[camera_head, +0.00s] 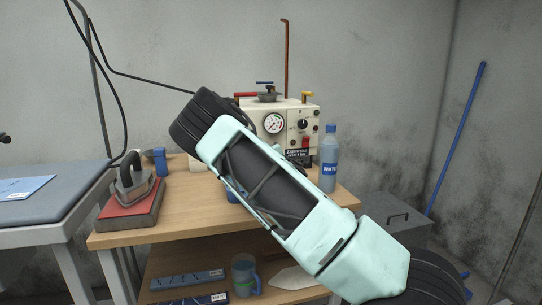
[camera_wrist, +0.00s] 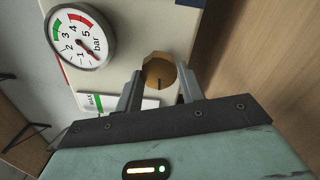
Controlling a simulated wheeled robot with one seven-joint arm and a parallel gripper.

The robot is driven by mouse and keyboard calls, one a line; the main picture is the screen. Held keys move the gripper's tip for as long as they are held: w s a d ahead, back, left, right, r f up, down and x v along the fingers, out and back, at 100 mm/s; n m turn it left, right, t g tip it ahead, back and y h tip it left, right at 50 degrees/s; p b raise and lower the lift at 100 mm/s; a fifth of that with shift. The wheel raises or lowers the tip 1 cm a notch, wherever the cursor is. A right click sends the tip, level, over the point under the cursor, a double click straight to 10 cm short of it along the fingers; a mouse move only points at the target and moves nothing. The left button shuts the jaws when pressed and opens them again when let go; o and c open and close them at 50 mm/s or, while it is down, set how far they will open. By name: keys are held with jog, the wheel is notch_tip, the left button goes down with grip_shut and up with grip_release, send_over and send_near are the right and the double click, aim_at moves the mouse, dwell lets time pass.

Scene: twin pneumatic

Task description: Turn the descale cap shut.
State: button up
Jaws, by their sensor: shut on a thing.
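The descale cap (camera_wrist: 159,72) is a round brass-coloured cap on the front of the cream boiler unit (camera_wrist: 128,22), below and right of the pressure gauge in the wrist view. My gripper (camera_wrist: 160,82) has its two grey fingers on either side of the cap, shut on it. A dark line shows on the cap face between the fingers. In the head view the boiler unit (camera_head: 254,112) stands on the wooden table, and my arm hides the cap and my gripper there.
The pressure gauge (camera_wrist: 80,37) is close to my left finger. In the head view a water bottle (camera_head: 329,165) stands right of the unit. An iron (camera_head: 133,178) rests on a red block (camera_head: 131,207) at the left. A blue mug (camera_head: 245,276) is on the lower shelf.

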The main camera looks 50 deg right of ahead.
jog(key=shift+m+b, duration=3.45)
jog(key=shift+m, duration=6.05)
jog(key=o, duration=1)
jog(key=shift+r, duration=0.1)
jog(key=shift+c, duration=0.2)
jog(key=v, duration=1.7)
jog(key=shift+s, duration=0.3)
